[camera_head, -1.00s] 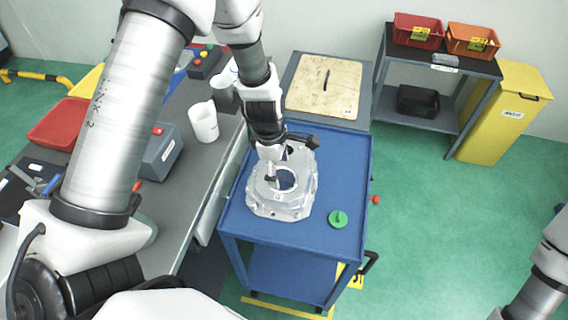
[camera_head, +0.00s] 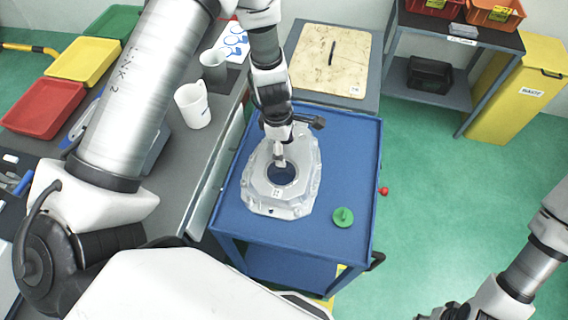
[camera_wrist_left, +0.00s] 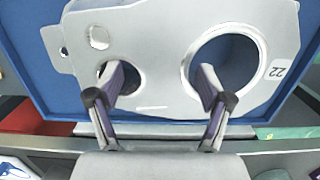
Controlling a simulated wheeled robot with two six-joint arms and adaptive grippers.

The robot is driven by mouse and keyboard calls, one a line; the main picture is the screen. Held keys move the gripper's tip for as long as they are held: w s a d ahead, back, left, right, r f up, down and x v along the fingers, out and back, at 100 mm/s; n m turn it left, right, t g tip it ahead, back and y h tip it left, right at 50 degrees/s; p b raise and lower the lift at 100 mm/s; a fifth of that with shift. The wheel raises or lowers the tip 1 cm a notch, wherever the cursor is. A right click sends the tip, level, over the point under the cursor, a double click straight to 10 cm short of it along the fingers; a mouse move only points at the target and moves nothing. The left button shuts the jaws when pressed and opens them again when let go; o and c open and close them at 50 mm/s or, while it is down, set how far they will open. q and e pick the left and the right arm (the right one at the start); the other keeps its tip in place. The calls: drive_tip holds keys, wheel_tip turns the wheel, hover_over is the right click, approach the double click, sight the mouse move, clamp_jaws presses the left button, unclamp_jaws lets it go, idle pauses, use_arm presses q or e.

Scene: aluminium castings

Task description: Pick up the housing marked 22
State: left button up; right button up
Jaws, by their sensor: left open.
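The silver cast housing (camera_head: 302,178) lies flat on the blue cart top (camera_head: 318,222). Its mark 22 shows upside down beside the large round bore in the left wrist view (camera_wrist_left: 277,71); in the head view the mark is too small to read surely. My left gripper (camera_head: 280,158) points down over the housing. In the left wrist view the open fingers (camera_wrist_left: 162,80) stand apart, one at the smaller hole and one at the large bore's edge, with housing wall between them. I cannot tell how deep the tips reach. My right gripper (camera_head: 450,311) shows only partly at the bottom edge.
A green knobbed part (camera_head: 343,217) lies on the cart right of the housing. A workbench with a white mug (camera_head: 194,106) and a grey cup (camera_head: 214,67) stands left. A wooden board (camera_head: 331,58) lies behind the cart. Green floor at right is clear.

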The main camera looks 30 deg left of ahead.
use_arm(q)
drive_tip(key=shift+s+r, duration=0.1)
drive_tip(key=shift+r, duration=0.05)
drive_tip(key=shift+s+r, duration=0.1)
drive_tip(key=shift+s, duration=0.05)
drive_tip(key=c, duration=0.4)
drive_tip(key=shift+d, duration=0.1)
clamp_jaws()
